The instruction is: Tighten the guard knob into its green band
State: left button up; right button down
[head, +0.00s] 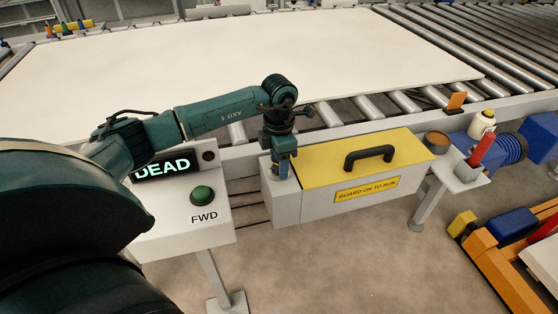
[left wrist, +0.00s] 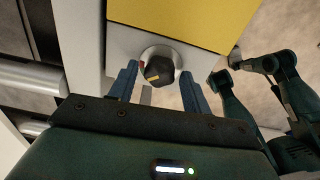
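The guard knob (left wrist: 159,70) shows in the left wrist view as a dark knob with a yellow-orange mark, on a round pale collar at the end of the guard (head: 315,157). The guard has a yellow top, a grey front and a black handle. My left gripper (head: 283,172) points down at the guard's left end and hides the knob in the head view. In the left wrist view its two blue fingers (left wrist: 160,76) stand apart on either side of the knob, with small gaps visible. I cannot make out the green band.
A control box with a green FWD button (head: 202,194) and a DEAD display (head: 162,166) stands left of the guard. A large white board (head: 240,60) lies on rollers behind.

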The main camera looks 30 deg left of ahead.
pick_arm(q)
jog(key=shift+o, duration=0.8)
notch_tip(320, 180, up, 13)
dwell(0.5)
